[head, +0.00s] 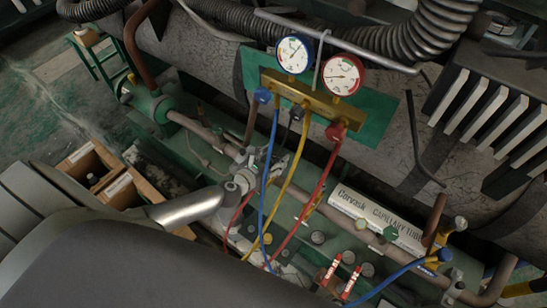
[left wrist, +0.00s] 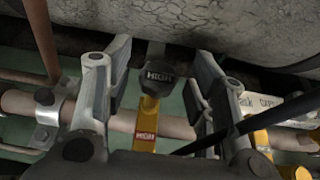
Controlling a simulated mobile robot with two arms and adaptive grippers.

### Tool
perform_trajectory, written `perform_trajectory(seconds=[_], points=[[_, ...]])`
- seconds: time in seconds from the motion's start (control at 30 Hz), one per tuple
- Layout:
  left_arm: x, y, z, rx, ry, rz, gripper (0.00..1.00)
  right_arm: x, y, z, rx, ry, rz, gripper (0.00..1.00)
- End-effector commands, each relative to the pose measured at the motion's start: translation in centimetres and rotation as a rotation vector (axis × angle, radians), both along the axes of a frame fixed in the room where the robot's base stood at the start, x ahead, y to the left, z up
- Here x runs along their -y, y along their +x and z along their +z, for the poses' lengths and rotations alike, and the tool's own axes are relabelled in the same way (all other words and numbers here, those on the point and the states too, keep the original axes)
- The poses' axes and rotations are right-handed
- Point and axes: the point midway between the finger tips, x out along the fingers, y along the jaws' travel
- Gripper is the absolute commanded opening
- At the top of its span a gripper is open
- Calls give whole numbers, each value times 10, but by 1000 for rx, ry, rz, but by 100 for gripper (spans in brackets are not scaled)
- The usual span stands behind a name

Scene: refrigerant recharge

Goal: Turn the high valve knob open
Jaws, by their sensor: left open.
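A dark knob marked HIGH (left wrist: 158,77) sits near the middle of the left wrist view, on top of a yellow stem with a red label (left wrist: 146,134). My left gripper (left wrist: 165,85) is open, with one finger on each side of the knob and a gap on both sides. In the head view, my left gripper (head: 270,164) is small and partly hidden behind hoses below the brass gauge manifold (head: 305,96). The manifold carries a blue knob (head: 263,95), a dark knob (head: 296,113) and a red knob (head: 336,131). My right gripper is not visible.
Blue (head: 269,190), yellow (head: 286,180) and red (head: 312,199) hoses hang close by my left gripper. A pipe (left wrist: 179,128) runs behind it. A white capillary tube box (head: 375,219) lies to the right. Two gauges stand above the manifold.

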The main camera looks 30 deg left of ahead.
Motion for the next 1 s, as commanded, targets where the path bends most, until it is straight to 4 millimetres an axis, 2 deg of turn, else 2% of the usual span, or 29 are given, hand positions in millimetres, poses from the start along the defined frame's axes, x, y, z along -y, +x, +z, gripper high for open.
perform_trajectory(seconds=[0.17,0.5,0.53,0.77,1.0], points=[[0,0,0,0,0,0,51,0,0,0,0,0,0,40],[0,0,0,0,0,0,7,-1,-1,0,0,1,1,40],[0,0,0,0,0,0,5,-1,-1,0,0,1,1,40],[1,0,1,0,-2,21,5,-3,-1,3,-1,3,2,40],[4,-1,3,-2,-5,135,5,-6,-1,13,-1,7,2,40]])
